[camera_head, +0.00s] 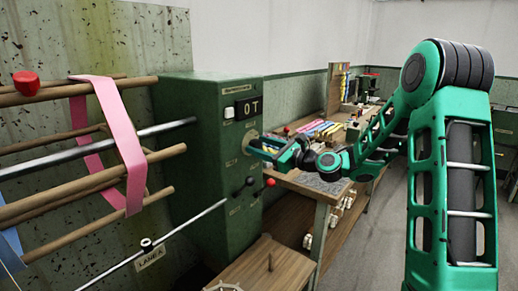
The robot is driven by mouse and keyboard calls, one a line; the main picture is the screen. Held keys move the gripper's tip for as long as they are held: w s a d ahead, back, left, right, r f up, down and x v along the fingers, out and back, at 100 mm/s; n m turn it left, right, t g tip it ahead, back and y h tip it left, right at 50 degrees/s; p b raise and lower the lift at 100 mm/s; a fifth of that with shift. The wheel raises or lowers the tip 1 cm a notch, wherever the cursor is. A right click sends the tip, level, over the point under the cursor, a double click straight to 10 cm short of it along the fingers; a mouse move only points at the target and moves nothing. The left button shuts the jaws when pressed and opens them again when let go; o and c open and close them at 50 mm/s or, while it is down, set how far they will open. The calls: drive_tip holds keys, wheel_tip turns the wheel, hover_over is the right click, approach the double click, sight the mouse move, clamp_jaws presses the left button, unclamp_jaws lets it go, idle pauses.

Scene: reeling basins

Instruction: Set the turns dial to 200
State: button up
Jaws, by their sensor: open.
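A green machine cabinet (203,160) stands left of centre. A black display (249,107) on its right-hand face reads what looks like "0T". A small round pale dial (246,139) sits below the display; my gripper partly hides it, and no numbers on it can be read. My gripper (260,149) is open, with its green fingers reaching left to the dial. I cannot tell whether the fingers touch the dial or are around it.
A red-knobbed lever (269,183) and a black knob (249,181) stick out below my gripper. A reel of wooden bars (82,161) with a pink band (121,145) is at left. A cluttered workbench (320,186) stands behind my gripper. Open floor (362,240) lies right.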

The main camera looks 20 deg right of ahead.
drive_tip(key=c, duration=1)
drive_tip(key=shift+c, duration=0.2)
